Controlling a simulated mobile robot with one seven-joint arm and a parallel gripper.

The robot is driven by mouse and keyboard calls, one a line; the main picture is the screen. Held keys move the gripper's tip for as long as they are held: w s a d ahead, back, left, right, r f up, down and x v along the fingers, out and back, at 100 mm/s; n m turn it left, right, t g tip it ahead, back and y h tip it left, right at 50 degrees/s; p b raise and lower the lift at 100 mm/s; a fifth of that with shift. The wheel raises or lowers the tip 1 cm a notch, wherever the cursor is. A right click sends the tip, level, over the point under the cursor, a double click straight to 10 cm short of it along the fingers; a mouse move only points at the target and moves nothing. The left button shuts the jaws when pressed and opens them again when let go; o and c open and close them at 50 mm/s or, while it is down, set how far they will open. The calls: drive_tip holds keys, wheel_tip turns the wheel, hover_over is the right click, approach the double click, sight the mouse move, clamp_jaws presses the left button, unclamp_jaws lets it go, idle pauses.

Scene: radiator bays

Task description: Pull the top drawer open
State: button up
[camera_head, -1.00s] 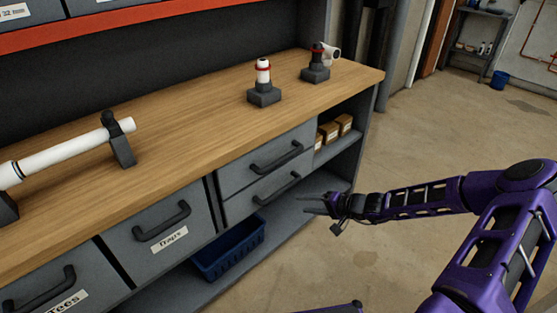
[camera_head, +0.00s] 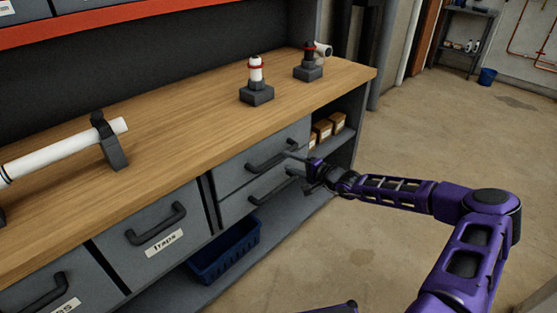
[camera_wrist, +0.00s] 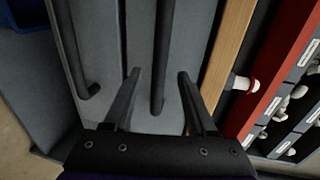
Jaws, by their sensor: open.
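The top drawer (camera_head: 232,174) is the upper of two stacked grey drawers below the worktop, and its front looks flush and shut. Its dark bar handle (camera_head: 268,154) also runs down the middle of the wrist view (camera_wrist: 164,50). My gripper (camera_head: 291,163) is open at the right end of this handle. In the wrist view my two fingers (camera_wrist: 158,72) lie on either side of the handle, with gaps to both. I cannot tell whether the tips reach past the bar. The lower drawer's handle (camera_head: 270,187) lies just below, partly behind my gripper.
The wooden worktop (camera_head: 190,120) overhangs the drawers and holds white pipe parts on dark stands. Cardboard boxes (camera_head: 322,130) sit on an open shelf to the right. A blue bin (camera_head: 226,252) stands on the low shelf.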

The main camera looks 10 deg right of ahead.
sight(281, 158)
drive_tip(key=x, duration=0.5)
drive_tip(key=shift+w+a+f+b, duration=0.1)
drive_tip(key=shift+w+a+b, duration=0.2)
drive_tip(key=shift+b, duration=0.1)
clamp_jaws()
drive_tip(key=shift+d, duration=0.1)
idle(0.9)
